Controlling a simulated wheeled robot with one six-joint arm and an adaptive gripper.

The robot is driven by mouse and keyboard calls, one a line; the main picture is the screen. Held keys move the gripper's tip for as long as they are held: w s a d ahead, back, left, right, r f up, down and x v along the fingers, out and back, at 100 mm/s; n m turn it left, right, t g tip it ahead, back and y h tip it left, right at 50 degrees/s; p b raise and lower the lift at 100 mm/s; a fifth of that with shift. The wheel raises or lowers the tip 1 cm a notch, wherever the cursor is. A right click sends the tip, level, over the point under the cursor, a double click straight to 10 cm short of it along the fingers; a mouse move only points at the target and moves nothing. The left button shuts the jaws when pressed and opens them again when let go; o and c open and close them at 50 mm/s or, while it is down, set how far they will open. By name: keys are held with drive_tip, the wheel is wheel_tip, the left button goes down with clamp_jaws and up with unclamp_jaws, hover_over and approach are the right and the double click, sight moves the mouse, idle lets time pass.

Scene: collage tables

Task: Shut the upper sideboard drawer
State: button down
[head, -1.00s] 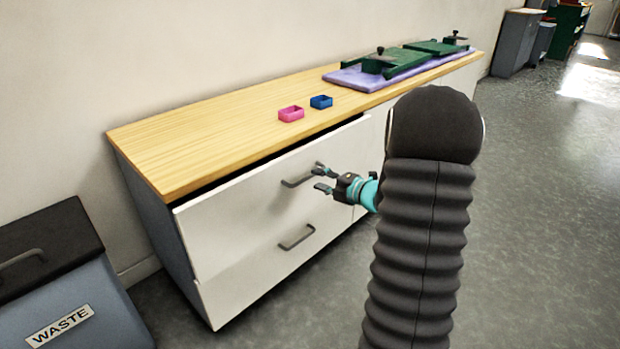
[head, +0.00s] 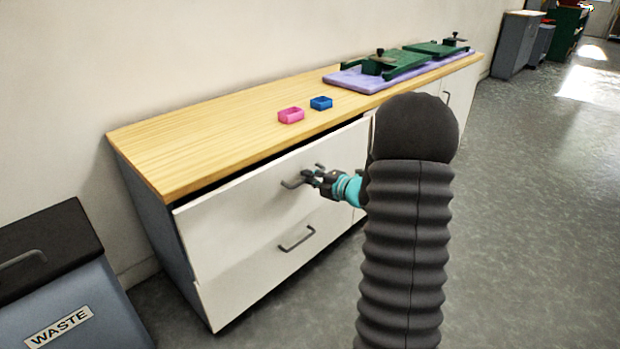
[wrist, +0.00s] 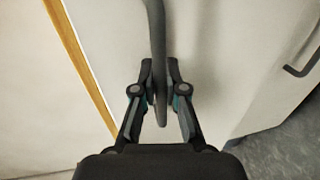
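The upper sideboard drawer (head: 240,207) has a white front and stands out a little from the sideboard, with a dark gap under the wooden top. Its grey bar handle (head: 289,184) is at my gripper (head: 313,175), which partly hides it. In the wrist view, the handle (wrist: 156,35) runs between the two fingers of my gripper (wrist: 160,72). The fingers are drawn in close on both sides of the bar and look shut on it.
The lower drawer (head: 245,270) is below, with its own handle (head: 297,239). A pink box (head: 291,116), a blue box (head: 321,103) and a purple mat (head: 345,80) with green fixtures are on the sideboard top (head: 190,140). A waste bin (head: 60,290) stands at the left. The floor at the right is clear.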

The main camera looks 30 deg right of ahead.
drive_tip(key=shift+w, duration=0.1)
drive_tip(key=x, duration=0.2)
drive_tip(key=p+x, duration=0.1)
drive_tip(key=x, duration=0.1)
drive_tip(key=shift+r, duration=0.45)
drive_tip(key=c, duration=1.2)
unclamp_jaws()
drive_tip(key=shift+w+a, duration=0.1)
drive_tip(key=shift+a, duration=0.05)
drive_tip(key=v, duration=1.2)
drive_tip(key=shift+f, duration=0.1)
